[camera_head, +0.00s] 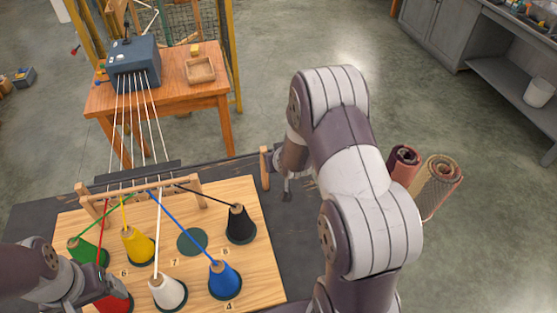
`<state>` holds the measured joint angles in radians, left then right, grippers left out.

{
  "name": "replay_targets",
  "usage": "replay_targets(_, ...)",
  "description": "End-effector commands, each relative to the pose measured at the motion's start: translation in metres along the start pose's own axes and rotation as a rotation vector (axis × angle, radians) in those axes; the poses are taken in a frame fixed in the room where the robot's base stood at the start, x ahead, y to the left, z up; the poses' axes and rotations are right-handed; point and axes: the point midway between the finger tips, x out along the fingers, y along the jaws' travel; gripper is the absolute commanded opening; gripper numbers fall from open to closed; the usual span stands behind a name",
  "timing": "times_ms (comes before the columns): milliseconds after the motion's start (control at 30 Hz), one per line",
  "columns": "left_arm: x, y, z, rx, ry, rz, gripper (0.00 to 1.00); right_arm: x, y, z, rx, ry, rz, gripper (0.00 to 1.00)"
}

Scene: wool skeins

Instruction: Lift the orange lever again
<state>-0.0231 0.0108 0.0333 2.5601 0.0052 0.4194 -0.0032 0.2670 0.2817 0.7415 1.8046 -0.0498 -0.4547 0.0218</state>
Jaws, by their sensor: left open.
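I cannot make out an orange lever for certain; a grey-blue machine (134,62) with several small parts on it stands on the wooden table at the back left. White threads run from it down to a wooden thread frame (150,190) on the board. My left gripper (88,291) is at the lower left, close to the red cone (117,303) and partly over it; it is open, though its fingertips are hard to see. My right arm fills the centre right. Its gripper (288,188) is small and partly hidden, beside a short wooden post (265,168).
The wooden board (262,282) carries green (80,249), yellow (138,246), white (168,293), blue (223,281) and black (240,226) cones, plus an empty dark round spot (191,241). Rolled textiles (438,185) stand at right. A small wooden tray (200,70) sits beside the machine.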

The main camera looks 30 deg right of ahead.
Motion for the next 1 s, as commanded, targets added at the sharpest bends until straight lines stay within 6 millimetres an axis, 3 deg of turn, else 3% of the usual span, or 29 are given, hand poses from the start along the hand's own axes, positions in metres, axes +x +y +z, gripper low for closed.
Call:
replay_targets(33, -0.0008, 0.0000, -0.0001, 0.000, 0.000, 0.000, 0.83, -0.0012, 0.0003, -0.0084, 0.000, 0.018, 0.000, 0.00)
replay_targets(567, -0.0011, 0.0000, -0.0002, 0.000, 0.000, 0.000, 0.83, -0.0015, 0.0004, -0.0111, 0.001, 0.022, 0.001, 0.00)
replay_targets(600, -0.0010, 0.0000, -0.0002, 0.000, 0.000, 0.000, 0.83, -0.0015, 0.0004, -0.0110, 0.001, 0.021, 0.001, 0.44)
replay_targets(633, -0.0010, 0.0000, -0.0002, 0.000, 0.000, 0.000, 0.83, -0.0015, 0.0004, -0.0108, 0.001, 0.021, 0.001, 0.54)
replay_targets(1000, 0.0005, 0.0000, 0.0000, 0.000, 0.000, 0.000, 0.83, -0.0057, 0.0002, -0.0067, 0.001, 0.012, 0.000, 0.55)
